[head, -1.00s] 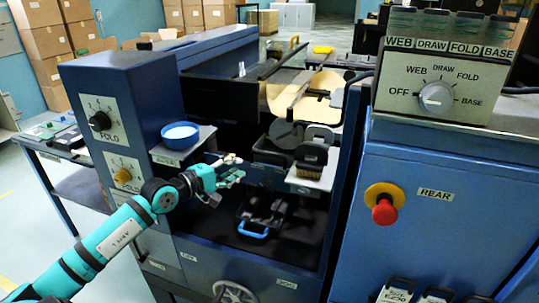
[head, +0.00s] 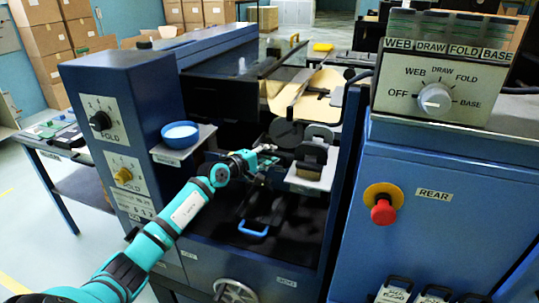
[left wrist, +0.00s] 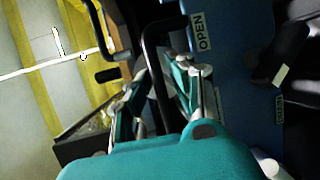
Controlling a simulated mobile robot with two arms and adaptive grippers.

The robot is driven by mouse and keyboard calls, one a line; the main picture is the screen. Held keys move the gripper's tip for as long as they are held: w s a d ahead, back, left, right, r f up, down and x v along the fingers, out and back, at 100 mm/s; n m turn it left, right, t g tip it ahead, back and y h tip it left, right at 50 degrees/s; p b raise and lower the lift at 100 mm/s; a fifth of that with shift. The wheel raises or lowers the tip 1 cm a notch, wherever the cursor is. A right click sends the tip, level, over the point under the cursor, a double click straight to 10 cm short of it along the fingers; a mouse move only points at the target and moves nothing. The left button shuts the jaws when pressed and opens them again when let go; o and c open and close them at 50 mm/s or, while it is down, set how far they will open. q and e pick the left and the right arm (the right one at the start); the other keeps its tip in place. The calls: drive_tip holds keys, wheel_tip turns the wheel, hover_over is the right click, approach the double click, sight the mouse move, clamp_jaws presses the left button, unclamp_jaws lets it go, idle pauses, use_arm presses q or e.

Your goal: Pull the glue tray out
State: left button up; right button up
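A dark tray-like part with a blue handle (head: 254,230) lies low in the machine's open bay; I cannot tell for certain that it is the glue tray. My left gripper (head: 264,158) is inside the bay, above and behind that handle. In the left wrist view my left gripper (left wrist: 161,76) has its two fingers apart, with a black bar handle (left wrist: 152,42) showing between and beyond them. I cannot tell whether the fingers touch the bar. My right gripper is not in view.
A blue bowl with white contents (head: 181,136) stands on a small shelf left of the arm. A block on a pale ledge (head: 310,177) is close right of the gripper. The control cabinet with a red button (head: 383,211) bounds the right side.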

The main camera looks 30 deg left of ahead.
use_arm(q)
clamp_jaws()
idle(0.4)
